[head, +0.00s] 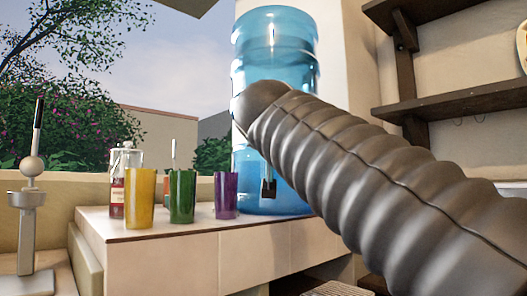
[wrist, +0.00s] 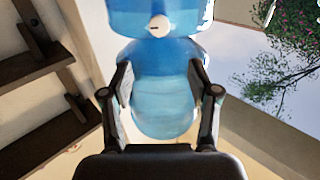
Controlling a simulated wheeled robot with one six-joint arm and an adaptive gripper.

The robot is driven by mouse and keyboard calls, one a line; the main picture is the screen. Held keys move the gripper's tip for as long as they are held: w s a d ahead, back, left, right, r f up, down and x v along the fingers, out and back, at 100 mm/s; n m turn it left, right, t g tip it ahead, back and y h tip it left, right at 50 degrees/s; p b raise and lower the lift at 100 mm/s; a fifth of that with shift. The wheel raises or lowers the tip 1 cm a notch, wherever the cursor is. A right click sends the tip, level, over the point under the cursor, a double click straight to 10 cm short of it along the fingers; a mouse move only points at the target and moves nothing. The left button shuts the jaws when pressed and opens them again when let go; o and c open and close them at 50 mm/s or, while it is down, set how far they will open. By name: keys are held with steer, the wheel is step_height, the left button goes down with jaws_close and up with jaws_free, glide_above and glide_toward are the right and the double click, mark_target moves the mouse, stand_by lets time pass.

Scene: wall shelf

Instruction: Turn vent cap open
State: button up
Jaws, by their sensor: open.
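A large blue translucent water container (head: 275,45) stands on the counter, with my grey sleeved arm covering part of its middle. It also fills the centre of the wrist view (wrist: 160,110), where the scene appears upside down. A round white cap (wrist: 158,25) with a small dark mark is on the container near the top edge of the wrist view; I take it as the vent cap. My gripper (wrist: 160,72) is open and empty, its two black fingers spread in front of the container, below the cap in the picture. In the head view, the cap and fingers are hidden.
A black tap (head: 268,188) is low on the container. Yellow (head: 140,200), green (head: 182,198) and purple (head: 226,197) cups and a glass bottle (head: 118,195) stand left on the counter (head: 170,250). Dark wall shelves (head: 455,105) are on the right.

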steer(key=w+d+p, duration=0.2)
steer(key=w+p, duration=0.1)
steer(key=w, duration=0.9)
steer(key=shift+w, duration=0.3)
steer(key=c, duration=1.2)
